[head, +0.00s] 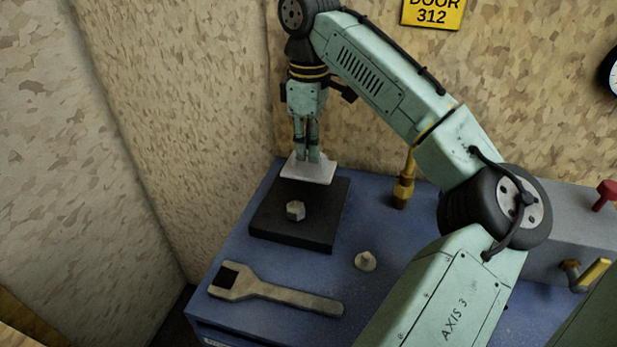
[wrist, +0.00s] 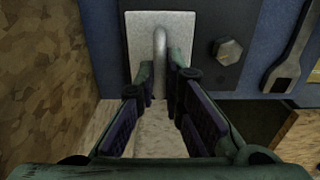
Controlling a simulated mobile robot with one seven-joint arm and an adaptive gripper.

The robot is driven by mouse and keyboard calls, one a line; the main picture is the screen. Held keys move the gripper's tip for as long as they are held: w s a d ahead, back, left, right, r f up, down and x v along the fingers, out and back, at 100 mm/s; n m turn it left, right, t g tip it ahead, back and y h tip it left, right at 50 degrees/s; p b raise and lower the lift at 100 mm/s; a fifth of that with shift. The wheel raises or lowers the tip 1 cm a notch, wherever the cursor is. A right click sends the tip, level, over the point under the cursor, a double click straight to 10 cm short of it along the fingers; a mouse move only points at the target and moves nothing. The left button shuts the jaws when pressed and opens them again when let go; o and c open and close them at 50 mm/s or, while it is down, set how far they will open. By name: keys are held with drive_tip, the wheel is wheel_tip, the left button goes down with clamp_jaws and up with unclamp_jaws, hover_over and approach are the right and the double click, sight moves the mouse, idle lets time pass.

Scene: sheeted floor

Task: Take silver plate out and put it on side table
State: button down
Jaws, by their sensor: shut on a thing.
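The silver plate (head: 308,173) is a flat, pale rectangle at the far edge of a black square slab (head: 262,228). In the wrist view the plate (wrist: 141,48) has a raised, rounded handle (wrist: 160,45) in its middle. The slab lies on a blue tabletop (head: 390,232). No separate side table can be made out.
A wrench (head: 290,295) lies in front, with a small cone-shaped piece (head: 365,261) nearby. A brass fitting (head: 402,188) stands upright behind. A grey block with a red knob (head: 606,195) is at right. Walls close the left and back.

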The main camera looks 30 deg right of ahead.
drive_tip(key=shift+r, duration=0.35)
drive_tip(key=shift+r, duration=2)
